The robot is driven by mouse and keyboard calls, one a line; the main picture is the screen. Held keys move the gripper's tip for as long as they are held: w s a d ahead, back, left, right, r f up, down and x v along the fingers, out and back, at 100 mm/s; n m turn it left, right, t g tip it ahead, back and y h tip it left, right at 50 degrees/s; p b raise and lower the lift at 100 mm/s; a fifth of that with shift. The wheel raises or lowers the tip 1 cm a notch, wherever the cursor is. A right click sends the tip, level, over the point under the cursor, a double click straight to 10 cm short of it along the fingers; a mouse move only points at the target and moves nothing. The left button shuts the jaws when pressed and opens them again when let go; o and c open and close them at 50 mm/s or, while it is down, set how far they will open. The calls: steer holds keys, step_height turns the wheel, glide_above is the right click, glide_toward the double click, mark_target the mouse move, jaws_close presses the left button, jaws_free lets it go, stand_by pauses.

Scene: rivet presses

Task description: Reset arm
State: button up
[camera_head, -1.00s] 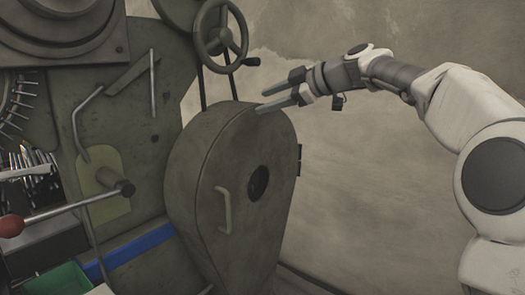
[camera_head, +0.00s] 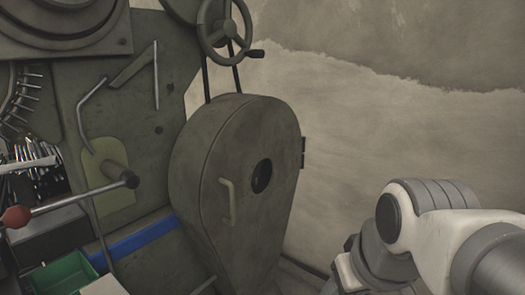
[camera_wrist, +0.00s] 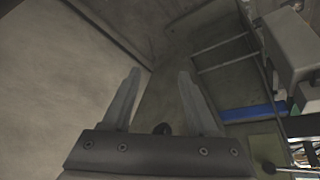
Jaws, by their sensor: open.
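My arm is folded low at the right in the head view, with its links in front of the wall. My gripper's fingers are hidden there. In the wrist view my gripper (camera_wrist: 157,98) shows two fingers spread apart with nothing between them. Beyond the fingers are a pale surface on the left and a dark green-grey surface on the right. The gripper touches nothing that I can see.
The green-grey press has a rounded guard door (camera_head: 235,190), a handwheel (camera_head: 223,28) and a red-knobbed lever (camera_head: 17,217). A green bin (camera_head: 62,275) sits at lower left. The wall (camera_head: 390,120) right of the press is clear.

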steer(key=s+d+f+m, duration=0.2)
steer(key=s+f, duration=0.2)
step_height(320, 180, up, 30)
steer(key=w+p, duration=0.1)
steer(key=p, duration=2.7)
steer(key=shift+a+f, duration=0.15)
steer(key=shift+f, duration=0.05)
steer(key=shift+c, duration=0.7)
steer(key=shift+a, duration=0.1)
